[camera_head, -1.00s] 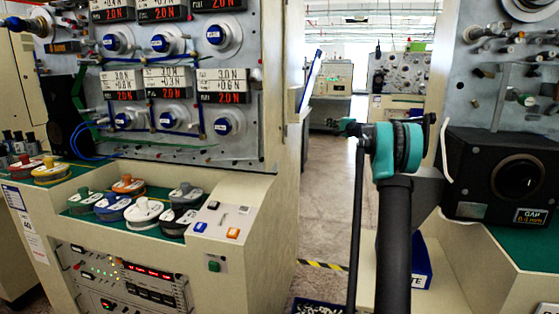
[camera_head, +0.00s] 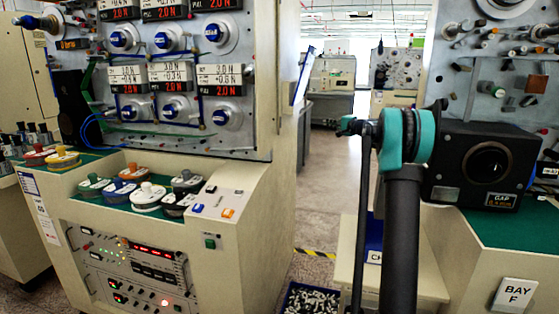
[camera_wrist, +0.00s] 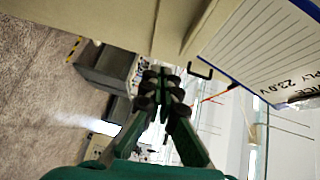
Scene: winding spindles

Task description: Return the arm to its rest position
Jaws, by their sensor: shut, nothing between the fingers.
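My gripper (camera_wrist: 160,88) shows in the wrist view with its two dark fingers together at the tips and nothing between them. It hangs in free space, with floor and the side of a pale cabinet behind it. In the head view my arm (camera_head: 402,230) rises at the right of centre, with a teal and black joint (camera_head: 408,137) at its top.
A winding machine (camera_head: 180,225) with several spools (camera_head: 147,194) stands at the left. A black box with a dial (camera_head: 485,165) sits on the right bench behind my arm. A blue bin of small parts (camera_head: 310,300) is low at centre. An open aisle (camera_head: 325,190) runs between.

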